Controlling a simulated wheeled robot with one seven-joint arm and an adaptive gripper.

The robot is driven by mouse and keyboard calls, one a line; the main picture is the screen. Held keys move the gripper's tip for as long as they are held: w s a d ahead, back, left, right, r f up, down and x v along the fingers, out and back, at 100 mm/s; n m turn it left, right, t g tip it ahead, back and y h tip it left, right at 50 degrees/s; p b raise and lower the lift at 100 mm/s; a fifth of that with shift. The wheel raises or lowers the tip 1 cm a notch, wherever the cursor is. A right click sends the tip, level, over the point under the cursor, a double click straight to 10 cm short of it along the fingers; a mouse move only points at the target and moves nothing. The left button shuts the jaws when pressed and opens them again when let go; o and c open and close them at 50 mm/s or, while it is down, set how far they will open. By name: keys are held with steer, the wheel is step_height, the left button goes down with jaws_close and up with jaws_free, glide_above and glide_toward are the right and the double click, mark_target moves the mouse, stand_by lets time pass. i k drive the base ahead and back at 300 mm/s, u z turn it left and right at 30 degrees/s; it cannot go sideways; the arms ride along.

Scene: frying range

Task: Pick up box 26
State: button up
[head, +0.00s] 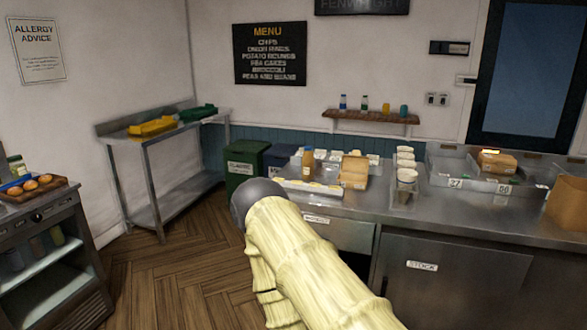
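A brown box (497,163) sits in a grey tray on the right of the steel counter. The tray's front carries a label reading 27 (455,183) and a second label (504,189) too small to read surely, perhaps 26 or 66. Another brown box (354,171) stands farther left on the counter, and a larger plain one (567,206) is at the right edge. I cannot read a 26 on any box. My cream ribbed arm with a grey rounded end crosses the lower middle, in front of the counter. No gripper fingers show.
The steel counter (430,215) holds cups (405,178), a bottle (308,163) and trays. A side table (163,140) with yellow and green trays stands left. A dark cabinet (50,250) with a food board is nearer left. Wooden floor (170,275) is open between them.

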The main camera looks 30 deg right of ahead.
mark_target(508, 170)
steer(key=u, duration=0.35)
steer(key=i, duration=1.5)
steer(key=z, duration=1.7)
steer(key=i, duration=0.75)
steer(key=z, duration=0.8)
